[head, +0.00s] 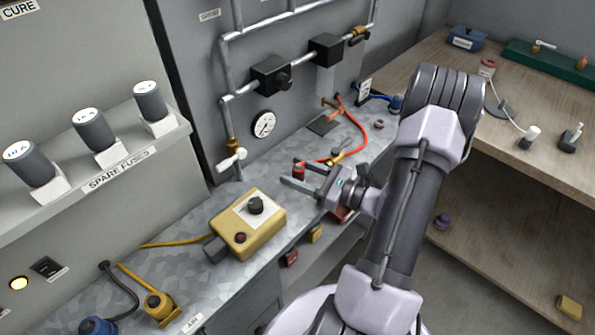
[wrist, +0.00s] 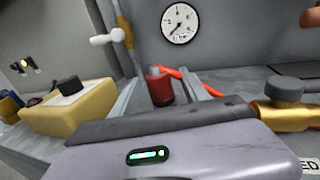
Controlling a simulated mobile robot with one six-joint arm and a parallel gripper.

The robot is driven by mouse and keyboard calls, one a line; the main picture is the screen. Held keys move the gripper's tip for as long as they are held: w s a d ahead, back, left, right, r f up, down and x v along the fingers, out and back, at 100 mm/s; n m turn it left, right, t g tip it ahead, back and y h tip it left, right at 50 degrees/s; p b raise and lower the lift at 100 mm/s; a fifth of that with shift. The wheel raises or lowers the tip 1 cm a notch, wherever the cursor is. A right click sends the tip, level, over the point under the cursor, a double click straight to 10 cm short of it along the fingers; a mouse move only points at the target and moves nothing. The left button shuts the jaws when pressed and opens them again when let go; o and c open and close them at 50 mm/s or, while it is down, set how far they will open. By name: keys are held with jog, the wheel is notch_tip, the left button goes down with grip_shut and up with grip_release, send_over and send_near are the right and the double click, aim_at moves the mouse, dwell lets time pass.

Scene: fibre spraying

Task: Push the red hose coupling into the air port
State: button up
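The red hose coupling (head: 299,171) stands upright on the metal bench, with the red hose (head: 385,133) curving away behind it. My gripper (head: 298,178) is low over the bench, its two fingers spread on either side of the coupling. In the wrist view the red coupling (wrist: 160,88) shows between the fingers, with gaps on both sides. A brass fitting (wrist: 285,112) with a grey cap is at the right. A label at the bench's near end (head: 193,323) seems to read AIR. I cannot tell for sure which fitting is the air port.
A yellow control box (head: 246,224) sits left of my gripper. A yellow coupling (head: 158,305) and a blue one (head: 97,326) are at the near end. Pipes with a white-handled valve (head: 232,160) and a gauge (head: 264,125) line the wall. A wooden shelf unit (head: 500,160) stands right.

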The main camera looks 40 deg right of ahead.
dwell(0.4)
jog(key=v, duration=1.7)
jog(key=shift+s+d, duration=0.15)
